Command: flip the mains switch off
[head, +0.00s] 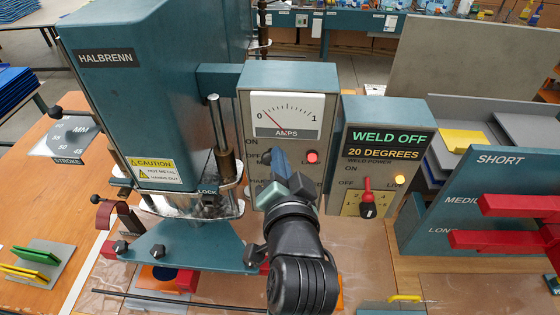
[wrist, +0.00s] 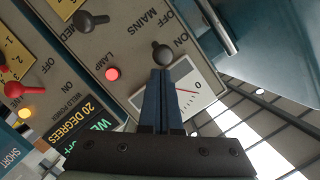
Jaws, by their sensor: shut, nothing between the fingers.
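The mains switch (wrist: 162,53) is a dark round-knobbed lever on the grey panel (wrist: 130,65) of the amps box, beside the ON, OFF and MAINS lettering in the wrist view. I cannot tell clearly which way it leans. My gripper (wrist: 164,74) is shut and empty, its blue fingertips right at the knob on the gauge side; whether they touch is unclear. In the head view my gripper (head: 278,158) covers most of the switch area. The red lamp (head: 312,157) is lit; it also shows lit in the wrist view (wrist: 113,74).
A second dark lever (wrist: 92,20) sits on the same panel. To the right, the weld power box (head: 385,150) reads WELD OFF, 20 DEGREES, with a red lever (head: 367,190). The teal HALBRENN machine (head: 145,90) and its metal rod (head: 217,120) stand close on the left.

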